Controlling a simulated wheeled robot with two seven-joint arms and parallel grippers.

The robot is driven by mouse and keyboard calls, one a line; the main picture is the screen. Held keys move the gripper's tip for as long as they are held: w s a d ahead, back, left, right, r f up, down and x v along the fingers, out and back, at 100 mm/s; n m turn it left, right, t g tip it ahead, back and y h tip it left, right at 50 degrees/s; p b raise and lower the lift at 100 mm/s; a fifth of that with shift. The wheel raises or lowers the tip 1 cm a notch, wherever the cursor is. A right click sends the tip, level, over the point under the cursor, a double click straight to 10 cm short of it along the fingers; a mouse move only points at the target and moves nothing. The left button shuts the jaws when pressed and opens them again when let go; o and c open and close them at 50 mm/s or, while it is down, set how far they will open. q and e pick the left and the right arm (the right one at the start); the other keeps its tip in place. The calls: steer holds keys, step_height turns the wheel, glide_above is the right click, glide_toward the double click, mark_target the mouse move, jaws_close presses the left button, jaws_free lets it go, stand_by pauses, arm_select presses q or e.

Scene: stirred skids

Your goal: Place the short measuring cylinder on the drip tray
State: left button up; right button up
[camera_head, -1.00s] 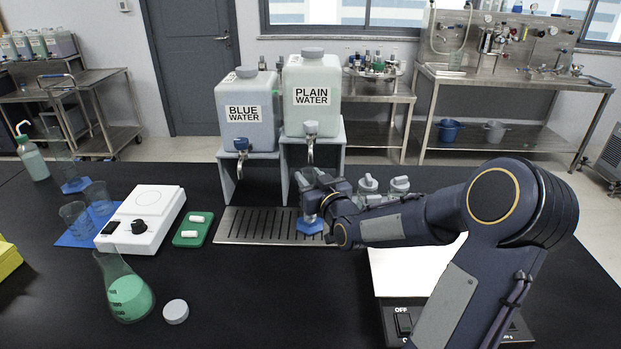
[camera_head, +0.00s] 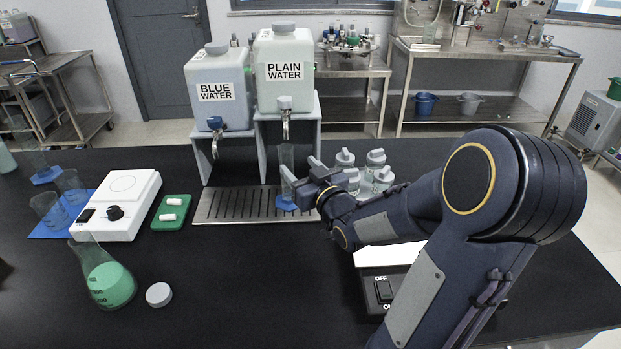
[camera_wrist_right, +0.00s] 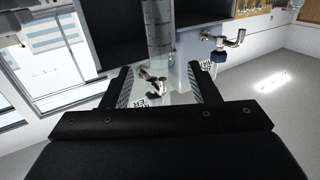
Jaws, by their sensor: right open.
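The short measuring cylinder, clear glass (camera_head: 286,157) on a blue foot (camera_head: 286,204), stands upright on the right end of the slotted metal drip tray (camera_head: 212,212). It stands in front of the plain water container's tap. My right gripper (camera_head: 298,181) is at the cylinder from the right and hides part of its lower body. In the right wrist view the two fingers of this gripper (camera_wrist_right: 158,85) are apart, with the clear cylinder (camera_wrist_right: 160,38) between and beyond them. Contact with the glass cannot be made out. My left gripper is out of view.
The blue water (camera_head: 218,92) and plain water (camera_head: 284,70) containers stand on raised stands behind the tray. Several grey-capped bottles (camera_head: 376,160) stand close behind my right arm. A white stirrer (camera_head: 119,205), green tray (camera_head: 171,213) and green-filled flask (camera_head: 110,284) stand left.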

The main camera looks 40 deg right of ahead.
steer(key=s+a+f+g+y, duration=0.2)
steer(key=s+a+g, duration=0.2)
steer(key=s+a, duration=0.3)
steer(key=s+a+f+g+y, duration=0.2)
steer(key=s+a+g+y, duration=0.1)
steer(key=s+a, duration=0.4)
steer(key=s+a+f+n+g+y, duration=0.1)
steer(key=s+a+f+g+y, duration=0.1)
steer(key=s+a+g, duration=0.3)
steer(key=shift+s+a+f+y, duration=0.25)
steer(key=shift+s+a+y, duration=0.15)
steer(key=shift+s+a, duration=0.85)
